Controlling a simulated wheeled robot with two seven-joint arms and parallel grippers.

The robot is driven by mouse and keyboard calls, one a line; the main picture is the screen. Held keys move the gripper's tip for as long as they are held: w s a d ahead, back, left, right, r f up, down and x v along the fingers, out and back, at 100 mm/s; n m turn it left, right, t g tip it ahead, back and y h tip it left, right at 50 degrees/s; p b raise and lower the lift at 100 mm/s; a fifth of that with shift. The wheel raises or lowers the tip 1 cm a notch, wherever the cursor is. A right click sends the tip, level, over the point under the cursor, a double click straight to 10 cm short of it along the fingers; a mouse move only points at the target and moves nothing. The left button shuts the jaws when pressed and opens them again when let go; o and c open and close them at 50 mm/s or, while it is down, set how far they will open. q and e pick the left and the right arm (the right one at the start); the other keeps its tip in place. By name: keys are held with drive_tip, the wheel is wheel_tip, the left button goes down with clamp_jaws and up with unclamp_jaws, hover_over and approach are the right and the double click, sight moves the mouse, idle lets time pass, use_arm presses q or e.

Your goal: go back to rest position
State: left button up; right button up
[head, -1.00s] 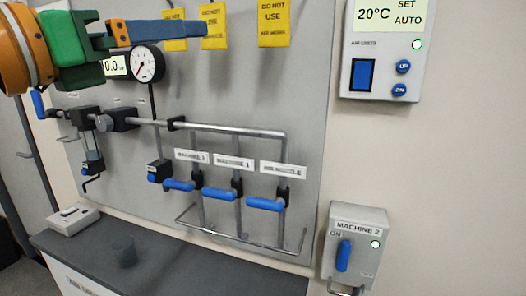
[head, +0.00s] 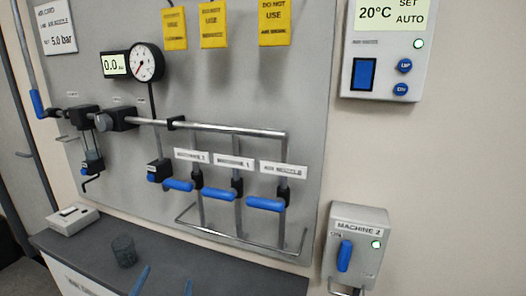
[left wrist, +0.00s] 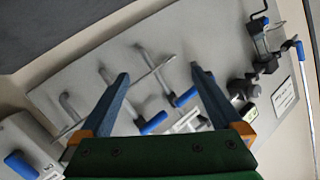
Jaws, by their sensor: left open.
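My left gripper (head: 164,284) shows only as two blue fingertips at the bottom edge of the head view, in front of the dark bench top. In the left wrist view, its two blue fingers (left wrist: 160,76) are spread wide with nothing between them. Beyond them is the grey pipe panel, apart from the fingers as far as I can tell. The rest of the left arm is out of the head view. My right gripper is in neither view.
The grey wall panel (head: 225,90) carries a gauge (head: 146,62), pipes and several blue valve handles. A bench (head: 215,268) below holds a dark cup (head: 124,250) and a small switch box (head: 73,219). The MACHINE 2 box (head: 358,222) is at right.

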use_arm(q)
drive_tip(key=s+d+f+n+g+h, duration=0.25)
drive_tip(key=s+f+g, duration=0.95)
drive_tip(key=s+f, duration=0.95)
drive_tip(key=s+f+m+g, duration=0.1)
drive_tip(key=s+f, duration=0.2)
drive_tip(key=f, duration=1.2)
drive_tip(key=s+a+f+g, duration=0.1)
drive_tip(key=s+f, duration=0.9)
drive_tip(key=s, duration=0.2)
drive_tip(key=shift+s+a+g, duration=0.15)
drive_tip(key=shift+a+g, duration=0.1)
drive_tip(key=shift+g, duration=0.05)
drive_tip(key=shift+f, duration=0.1)
